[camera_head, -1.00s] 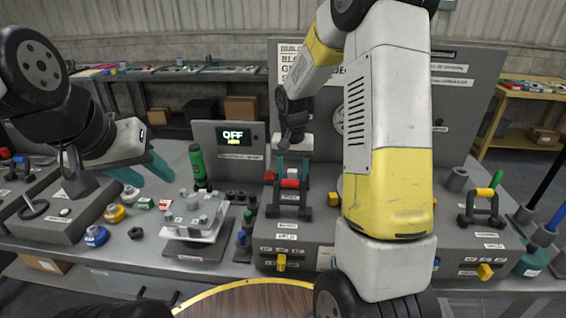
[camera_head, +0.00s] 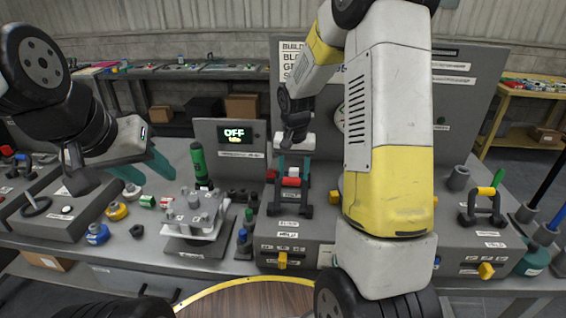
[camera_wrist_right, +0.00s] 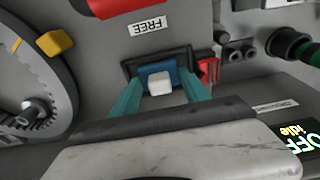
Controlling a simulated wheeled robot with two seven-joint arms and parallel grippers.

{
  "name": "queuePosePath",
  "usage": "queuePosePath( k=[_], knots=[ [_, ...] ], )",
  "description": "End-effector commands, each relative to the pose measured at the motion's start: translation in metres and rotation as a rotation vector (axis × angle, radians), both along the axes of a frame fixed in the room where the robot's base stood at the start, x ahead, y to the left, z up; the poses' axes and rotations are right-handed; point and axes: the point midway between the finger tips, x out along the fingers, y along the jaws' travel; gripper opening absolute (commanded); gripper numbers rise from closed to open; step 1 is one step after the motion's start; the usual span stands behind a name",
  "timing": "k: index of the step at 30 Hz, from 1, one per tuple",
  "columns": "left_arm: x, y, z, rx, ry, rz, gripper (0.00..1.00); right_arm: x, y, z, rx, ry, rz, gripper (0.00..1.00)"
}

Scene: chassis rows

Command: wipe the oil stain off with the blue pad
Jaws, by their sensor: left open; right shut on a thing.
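The blue pad (camera_wrist_right: 157,70) shows in the right wrist view as a blue piece with a white block-like grip (camera_wrist_right: 160,84), within a dark frame. My right gripper (camera_wrist_right: 158,92) is shut on it, with a teal finger on each side of the white grip. In the head view the right gripper (camera_head: 292,168) is over the bench, and the pad's blue part cannot be made out there. My left gripper (camera_head: 146,170) is open and empty above the bench at the left. I cannot make out the oil stain in either view.
A panel with an OFF display (camera_head: 238,134) stands left of my right gripper. A green bottle-like tool (camera_head: 199,163) and a metal fixture (camera_head: 196,215) stand between the grippers. My right arm hides part of the bench.

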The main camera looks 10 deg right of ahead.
Motion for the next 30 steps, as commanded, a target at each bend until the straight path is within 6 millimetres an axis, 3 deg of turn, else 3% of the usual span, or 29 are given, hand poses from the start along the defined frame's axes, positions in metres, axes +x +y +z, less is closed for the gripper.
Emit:
queuePosePath(
  k=[8, 18, 30],
  knots=[
    [0.000, 0.000, 0.000, 0.000, 0.000, 0.000, 0.42, 0.000, -0.001, -0.001, -0.002, 0.002, -0.001, 0.13],
    [0.000, 0.000, 0.000, 0.000, 0.000, 0.000, 0.42, 0.003, 0.013, -0.005, -0.001, 0.004, 0.001, 0.13],
    [0.000, 0.000, 0.000, 0.000, 0.000, 0.000, 0.42, -0.004, -0.003, -0.005, -0.002, 0.010, -0.001, 0.13]
  ],
)
